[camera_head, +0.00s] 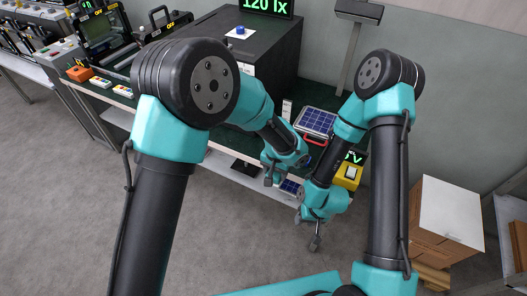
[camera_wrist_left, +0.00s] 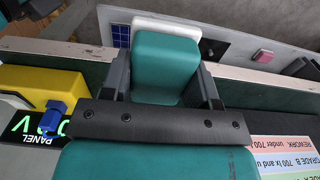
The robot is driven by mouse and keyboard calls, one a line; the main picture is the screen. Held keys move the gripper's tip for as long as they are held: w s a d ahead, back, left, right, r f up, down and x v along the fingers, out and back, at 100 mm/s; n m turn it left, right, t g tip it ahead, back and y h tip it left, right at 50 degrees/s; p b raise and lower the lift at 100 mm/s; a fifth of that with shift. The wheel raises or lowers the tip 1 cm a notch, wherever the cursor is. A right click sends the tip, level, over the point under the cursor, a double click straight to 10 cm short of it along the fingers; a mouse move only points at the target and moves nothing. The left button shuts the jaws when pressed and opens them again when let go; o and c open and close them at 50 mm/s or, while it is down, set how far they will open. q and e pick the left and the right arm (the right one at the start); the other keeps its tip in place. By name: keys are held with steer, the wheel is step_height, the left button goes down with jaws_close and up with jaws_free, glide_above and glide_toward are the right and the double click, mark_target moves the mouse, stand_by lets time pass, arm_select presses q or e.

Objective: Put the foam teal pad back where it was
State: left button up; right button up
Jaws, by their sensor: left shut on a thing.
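In the left wrist view, a teal foam pad (camera_wrist_left: 166,62) sits between the two dark fingers of my left gripper (camera_wrist_left: 164,88), which is shut on it. A white rounded piece (camera_wrist_left: 168,27) shows just beyond the pad; I cannot tell whether it is joined to it.
A yellow device (camera_head: 347,173) with a green display stands at the bench's right end. A solar panel (camera_head: 317,121) lies near the dark cabinet (camera_head: 215,55). A coloured grade card (camera_wrist_left: 285,150) is at lower right in the wrist view.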

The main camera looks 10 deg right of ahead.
stand_by(0.5)
arm_select(q)
steer(key=w+d, duration=0.1)
steer(key=w, duration=0.4)
steer(key=w+d+f, duration=0.1)
steer(key=w, duration=0.4)
steer(key=w+d, duration=0.2)
steer(key=w, duration=0.2)
steer(key=shift+w+d+f, duration=0.1)
steer(key=shift+w+f, duration=0.1)
steer(key=shift+w, duration=0.2)
steer(key=shift+w, duration=0.25)
steer(key=shift+f, duration=1.8)
steer(key=shift+f, duration=0.1)
steer(key=o, duration=0.8)
